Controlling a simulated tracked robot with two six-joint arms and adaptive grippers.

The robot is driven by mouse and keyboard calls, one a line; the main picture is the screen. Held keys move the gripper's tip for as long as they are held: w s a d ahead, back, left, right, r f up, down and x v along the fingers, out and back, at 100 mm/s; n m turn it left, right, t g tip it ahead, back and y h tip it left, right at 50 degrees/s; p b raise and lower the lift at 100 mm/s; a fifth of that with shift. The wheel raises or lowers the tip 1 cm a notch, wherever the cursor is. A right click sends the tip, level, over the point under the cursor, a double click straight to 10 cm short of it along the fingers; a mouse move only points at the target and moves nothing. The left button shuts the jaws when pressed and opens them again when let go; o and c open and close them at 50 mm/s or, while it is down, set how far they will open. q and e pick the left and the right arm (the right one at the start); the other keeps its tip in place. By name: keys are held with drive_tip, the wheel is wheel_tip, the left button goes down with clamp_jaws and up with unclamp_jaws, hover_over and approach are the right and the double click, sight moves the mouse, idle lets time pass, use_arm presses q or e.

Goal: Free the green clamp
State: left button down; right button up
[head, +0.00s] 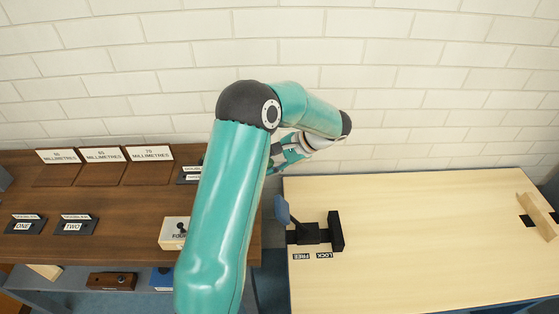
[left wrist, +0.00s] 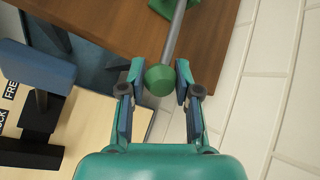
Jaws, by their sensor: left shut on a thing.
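In the left wrist view, a green knob (left wrist: 160,80) sits at the end of a grey rod (left wrist: 174,35). The rod leads to a green body (left wrist: 172,7) at the top edge of the picture, mostly cut off, on the brown wooden top. My left gripper (left wrist: 160,72) is shut on the green knob, one finger on each side. In the head view my left gripper (head: 291,152) is near the wall, at the brown bench's back right corner. My right gripper is not in view.
A black clamp with a blue lever (head: 282,210) stands on the pale bench (head: 430,260) beside FREE and LOCK labels (head: 313,256). The brown bench (head: 130,220) carries signs and a pale FOUR block (head: 174,233). The pale bench's middle is clear. The brick wall (head: 400,70) is close behind.

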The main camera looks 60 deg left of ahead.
use_arm(q)
drive_tip(key=shift+w+f, duration=0.25)
drive_tip(key=shift+f, duration=0.3)
drive_tip(key=shift+d, duration=0.1)
drive_tip(key=c, duration=0.8)
unclamp_jaws()
drive_tip(key=shift+r, duration=0.1)
drive_tip(key=v, duration=1.1)
drive_tip(key=shift+w+d+r, duration=0.1)
drive_tip(key=shift+d+r, duration=0.05)
drive_tip(key=shift+r, duration=0.2)
